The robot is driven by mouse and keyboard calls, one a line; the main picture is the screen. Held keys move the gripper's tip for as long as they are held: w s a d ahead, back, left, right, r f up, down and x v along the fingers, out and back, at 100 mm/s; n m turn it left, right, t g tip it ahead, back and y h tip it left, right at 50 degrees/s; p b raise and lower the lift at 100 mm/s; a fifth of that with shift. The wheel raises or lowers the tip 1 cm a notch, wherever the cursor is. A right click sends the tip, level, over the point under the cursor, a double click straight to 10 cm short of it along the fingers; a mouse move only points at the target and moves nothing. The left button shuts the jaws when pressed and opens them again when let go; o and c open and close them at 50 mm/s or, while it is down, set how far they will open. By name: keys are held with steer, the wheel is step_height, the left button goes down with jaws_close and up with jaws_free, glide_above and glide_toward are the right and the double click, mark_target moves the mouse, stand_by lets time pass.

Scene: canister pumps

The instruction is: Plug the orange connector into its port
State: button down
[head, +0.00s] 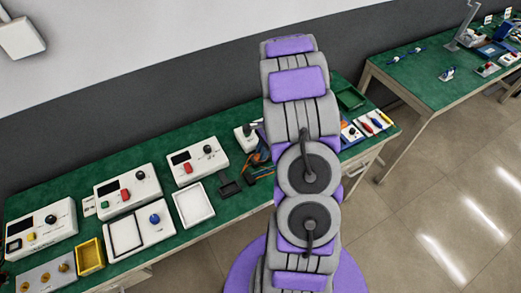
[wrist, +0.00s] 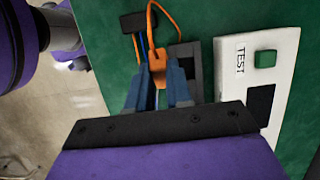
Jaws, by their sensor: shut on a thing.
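The orange connector (wrist: 157,70) is between the fingertips of my gripper (wrist: 158,82) in the wrist view, with its orange cable (wrist: 150,22) looping up toward the top edge. My gripper is shut on it, above the green tabletop. A grey block with a dark face (wrist: 187,62) lies just right of the connector. I cannot tell whether this block holds the port, or whether the connector touches it. In the head view my arm hides most of this spot, and the gripper cannot be made out clearly.
A white TEST box (wrist: 265,75) with a green button stands to the right in the wrist view, and a dark block (wrist: 139,22) lies at the top. In the head view, white control boxes (head: 198,162) and a yellow bin (head: 90,257) fill the left bench.

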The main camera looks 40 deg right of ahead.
steer(key=shift+w+d+f, duration=0.1)
steer(key=shift+w+d, duration=0.3)
steer(key=shift+w, duration=0.25)
steer(key=shift+w+d, duration=0.4)
steer(key=shift+w, duration=0.2)
steer(key=shift+w+d+f+b, duration=0.1)
steer(key=shift+w+f+b, duration=0.1)
steer(key=shift+f, duration=0.6)
steer(key=shift+w+d+f+b, duration=0.1)
steer(key=shift+f+b, duration=0.1)
steer(key=shift+f, duration=0.55)
steer(key=shift+f, duration=0.15)
steer(key=c, duration=1)
jaws_free()
steer(key=shift+c, duration=0.2)
steer(key=shift+f+b, duration=0.2)
steer(key=shift+b, duration=0.3)
